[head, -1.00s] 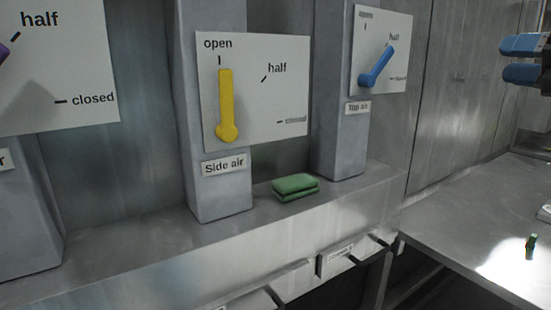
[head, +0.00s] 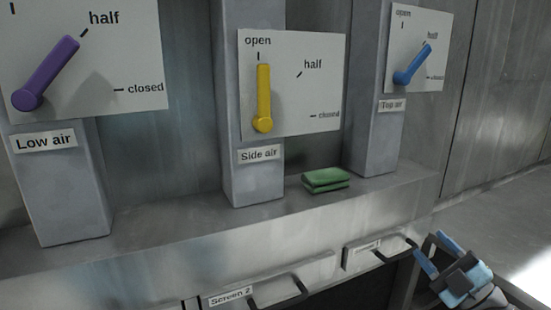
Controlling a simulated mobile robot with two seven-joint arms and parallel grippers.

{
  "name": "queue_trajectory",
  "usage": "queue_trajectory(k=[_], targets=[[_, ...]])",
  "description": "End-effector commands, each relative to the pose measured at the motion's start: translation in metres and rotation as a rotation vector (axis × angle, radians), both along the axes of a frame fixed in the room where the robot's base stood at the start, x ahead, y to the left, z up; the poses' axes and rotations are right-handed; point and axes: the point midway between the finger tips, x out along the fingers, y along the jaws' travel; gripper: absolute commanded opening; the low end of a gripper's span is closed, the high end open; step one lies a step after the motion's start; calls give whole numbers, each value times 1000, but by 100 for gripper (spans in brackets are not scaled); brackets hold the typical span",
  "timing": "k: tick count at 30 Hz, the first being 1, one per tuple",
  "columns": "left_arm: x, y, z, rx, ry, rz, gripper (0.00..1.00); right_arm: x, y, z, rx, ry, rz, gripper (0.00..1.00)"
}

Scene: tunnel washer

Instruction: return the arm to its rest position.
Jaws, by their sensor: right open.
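My right gripper (head: 432,258) is at the lower right of the head view, with blue fingers parted and nothing between them. It is in front of the ledge, near the right drawer handle; I cannot tell whether it touches anything. The yellow Side air lever (head: 264,98) points up at open. The purple Low air lever (head: 47,73) points at half. The blue Top air lever (head: 411,66) also points at half. My left gripper is out of view.
A green sponge (head: 326,180) lies on the metal ledge (head: 205,235) right of the Side air post. Below are drawers with dark handles, one labelled Screen 2 (head: 230,296). A metal worktop (head: 495,222) extends to the right.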

Motion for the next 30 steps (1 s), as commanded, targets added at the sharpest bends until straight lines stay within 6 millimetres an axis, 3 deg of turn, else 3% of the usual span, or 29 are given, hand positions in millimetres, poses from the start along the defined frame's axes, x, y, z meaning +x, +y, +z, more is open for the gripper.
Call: queue_trajectory(k=[1,3,9,12,18,19,20,21,30], targets=[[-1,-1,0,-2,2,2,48,-8,7,-44,115,116,-34,49],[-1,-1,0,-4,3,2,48,-19,14,-96,241,266,-89,49],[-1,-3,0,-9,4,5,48,-77,50,-231,493,707,-221,49],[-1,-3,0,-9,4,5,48,-116,74,-284,576,915,-262,49],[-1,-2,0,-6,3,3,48,-200,129,-358,694,1289,-295,49],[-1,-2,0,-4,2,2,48,-213,138,-366,708,1342,-294,49],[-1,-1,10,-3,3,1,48,-220,143,-361,714,1370,-292,49],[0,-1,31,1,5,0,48,-214,138,-335,703,1347,-293,49],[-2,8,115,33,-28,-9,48,-217,130,-256,674,1322,-300,49]])
